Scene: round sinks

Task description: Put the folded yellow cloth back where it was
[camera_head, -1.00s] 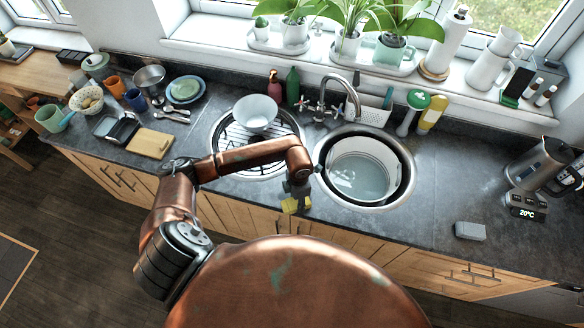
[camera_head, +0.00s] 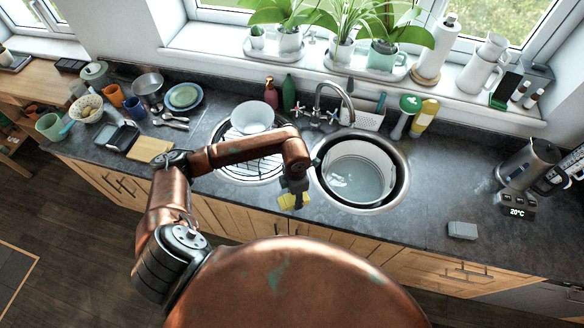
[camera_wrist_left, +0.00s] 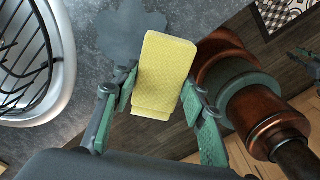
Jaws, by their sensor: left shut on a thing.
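My left gripper (camera_head: 295,194) is shut on the folded yellow cloth (camera_head: 294,202). It holds the cloth near the counter's front edge, in front of the gap between the two round sinks. In the left wrist view, the cloth (camera_wrist_left: 165,72) stands out between the two green-padded fingers (camera_wrist_left: 158,98). A dark patch (camera_wrist_left: 130,30) shows on the grey counter just beyond it. I cannot tell from these views whether the cloth touches the counter. My right gripper is not clearly seen.
The left sink has a wire rack (camera_head: 240,166) with a pale bowl (camera_head: 252,117) on it. The right sink holds a white basin of water (camera_head: 358,178). A tap (camera_head: 350,105) stands behind. A grey block (camera_head: 462,230) lies to the right, with clear counter around it.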

